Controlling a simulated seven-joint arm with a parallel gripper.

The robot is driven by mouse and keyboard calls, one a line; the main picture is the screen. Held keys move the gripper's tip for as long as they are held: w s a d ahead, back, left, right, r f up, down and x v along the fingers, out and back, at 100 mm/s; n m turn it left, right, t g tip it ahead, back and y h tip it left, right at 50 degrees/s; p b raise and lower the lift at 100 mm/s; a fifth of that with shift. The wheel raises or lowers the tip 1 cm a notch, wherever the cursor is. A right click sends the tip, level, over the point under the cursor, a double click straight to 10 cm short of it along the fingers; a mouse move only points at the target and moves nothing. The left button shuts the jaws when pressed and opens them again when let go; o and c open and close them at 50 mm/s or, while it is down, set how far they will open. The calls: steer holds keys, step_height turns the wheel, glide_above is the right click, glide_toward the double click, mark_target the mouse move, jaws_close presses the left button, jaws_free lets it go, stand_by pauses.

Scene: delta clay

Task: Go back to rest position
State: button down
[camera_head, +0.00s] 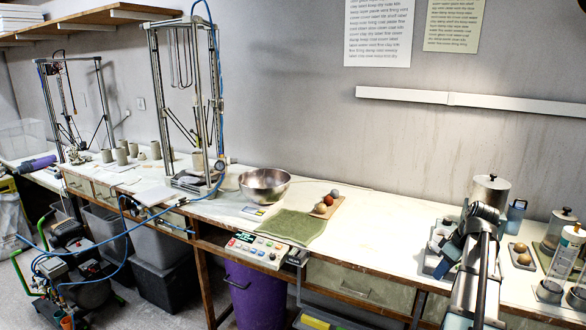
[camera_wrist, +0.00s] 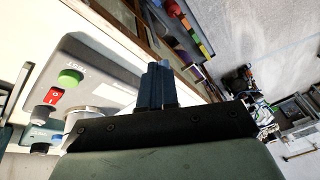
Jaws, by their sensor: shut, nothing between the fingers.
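My gripper (camera_wrist: 157,72) shows in the wrist view as dark blue fingers pressed together, with nothing between them. In that view it is in front of the bench edge, to the right of a grey control box with a green button (camera_wrist: 70,77) and a red switch (camera_wrist: 57,96). In the head view my arm (camera_head: 480,270) rises at the lower right, in front of the bench. I cannot make out the fingertips there.
A metal bowl (camera_head: 265,184), a green cloth (camera_head: 290,226) and a board with round items (camera_head: 328,207) lie mid-bench. A tray with cups (camera_head: 436,262) and a lidded metal pot (camera_head: 490,190) stand close to my arm. Bare bench lies between the board and the tray.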

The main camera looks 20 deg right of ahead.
steer(key=s+a+f+m+g, duration=0.1)
steer(key=a+f+m+g, duration=0.15)
steer(key=a+f, duration=1.3)
steer(key=a+f+m+g, duration=0.1)
steer(key=a+f+g, duration=0.2)
steer(key=a+f, duration=1.25)
steer(key=s+a+f+g, duration=0.1)
steer(key=s+a+f, duration=0.3)
steer(key=s+f, duration=0.3)
steer(key=s+a+f+g+h, duration=0.1)
steer(key=s+a+f, duration=0.4)
steer(key=s+f, duration=0.3)
steer(key=s+a+f+g+h, duration=0.1)
steer(key=s+a+f+g, duration=0.1)
steer(key=s+a+f, duration=0.3)
steer(key=s+f, duration=0.3)
steer(key=s, duration=0.2)
steer(key=shift+s, duration=0.3)
